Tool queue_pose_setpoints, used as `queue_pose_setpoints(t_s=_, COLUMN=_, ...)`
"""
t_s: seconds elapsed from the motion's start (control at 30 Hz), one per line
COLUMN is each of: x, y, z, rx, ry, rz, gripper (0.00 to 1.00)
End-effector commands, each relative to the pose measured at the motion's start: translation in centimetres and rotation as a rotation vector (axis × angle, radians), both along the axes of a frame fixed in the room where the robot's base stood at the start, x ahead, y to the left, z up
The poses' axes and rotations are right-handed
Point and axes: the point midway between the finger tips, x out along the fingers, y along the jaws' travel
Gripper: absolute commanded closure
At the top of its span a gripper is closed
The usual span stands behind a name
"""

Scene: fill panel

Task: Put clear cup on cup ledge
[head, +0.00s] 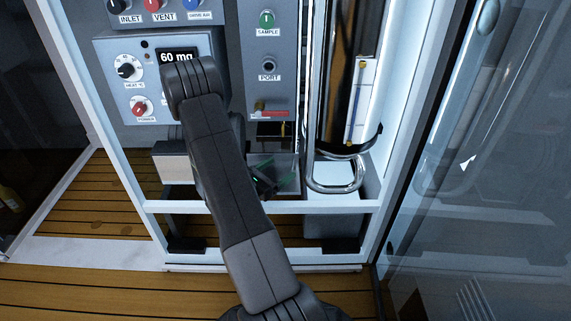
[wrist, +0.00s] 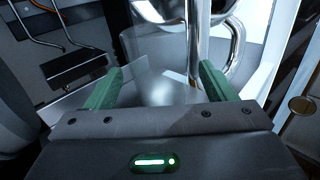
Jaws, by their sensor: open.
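The clear cup (wrist: 160,88) shows faintly in the wrist view as a see-through shape between the green fingers of my gripper (wrist: 163,72). The fingers are apart, one on each side of it; I cannot tell whether they touch it. In the head view, my gripper (head: 272,178) is low in the panel frame, partly hidden by my arm. The cup is hard to make out there. A dark, flat ledge-like plate (wrist: 75,68) is at upper left in the wrist view; I cannot tell for certain whether it is the cup ledge.
A bent chrome pipe (head: 337,188) and a tall shiny cylinder (head: 337,110) stand just right of my gripper. A control box (head: 140,75) with knobs is at left. A white frame rail (head: 320,205) crosses in front. A glass door (head: 480,150) is at right.

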Motion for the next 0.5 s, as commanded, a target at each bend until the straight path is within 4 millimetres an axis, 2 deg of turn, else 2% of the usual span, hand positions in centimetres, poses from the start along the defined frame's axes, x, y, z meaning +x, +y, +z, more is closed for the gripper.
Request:
queue_pose_setpoints(t_s=0.03, x=-0.9, y=1.0, z=0.3, rx=-0.002, ry=0.001, rz=0.005, gripper=0.23)
queue_pose_setpoints(t_s=0.2, x=-3.2, y=3.4, z=0.2, rx=-0.001, ry=0.002, rz=0.004, gripper=0.23)
queue_pose_setpoints(t_s=0.5, x=-5.4, y=5.4, z=0.1, rx=-0.001, ry=0.001, rz=0.001, gripper=0.23)
